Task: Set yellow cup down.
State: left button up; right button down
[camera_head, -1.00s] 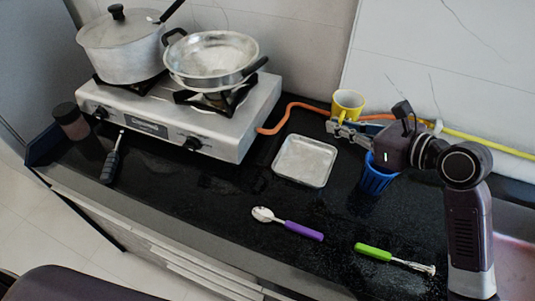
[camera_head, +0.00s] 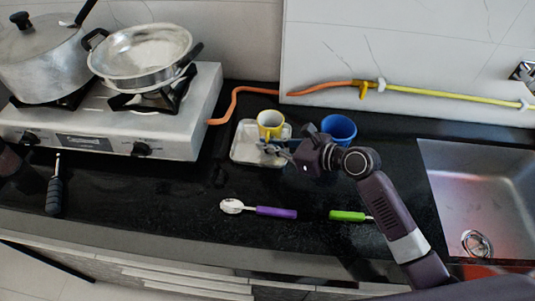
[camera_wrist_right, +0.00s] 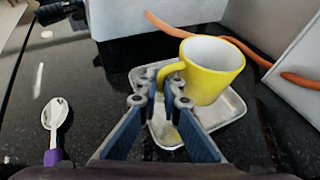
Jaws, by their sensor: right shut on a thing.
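The yellow cup (camera_head: 270,123) with a white inside is upright over the square metal tray (camera_head: 239,152). My right gripper (camera_head: 272,148) is shut on the cup's handle. In the right wrist view, the cup (camera_wrist_right: 212,72) stands at the upper right with its handle between my fingertips (camera_wrist_right: 170,92). The tray (camera_wrist_right: 165,134) lies beneath it; I cannot tell for sure whether the cup's base touches the tray.
A blue cup (camera_head: 339,129) stands right of the tray. A purple-handled spoon (camera_head: 275,211) and a green-handled utensil (camera_head: 347,215) lie in front. The stove (camera_head: 180,128) with a pot (camera_head: 40,62) and pan (camera_head: 143,52) is left, the sink (camera_head: 480,185) right. An orange hose (camera_head: 236,98) runs behind.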

aim_at(269, 163)
jog(key=f, duration=0.3)
jog(key=shift+s+d+f+b, duration=0.15)
jog(key=shift+d+f+b, duration=0.05)
jog(key=shift+f+b, duration=0.15)
jog(key=shift+d+f, duration=0.15)
jog(key=shift+f, duration=0.35)
jog(key=c, duration=2.4)
grip_release()
jog(key=shift+a, duration=0.2)
jog(key=shift+d, duration=0.1)
jog(key=shift+r, duration=0.2)
jog(key=v, duration=1.2)
jog(key=shift+f, duration=0.1)
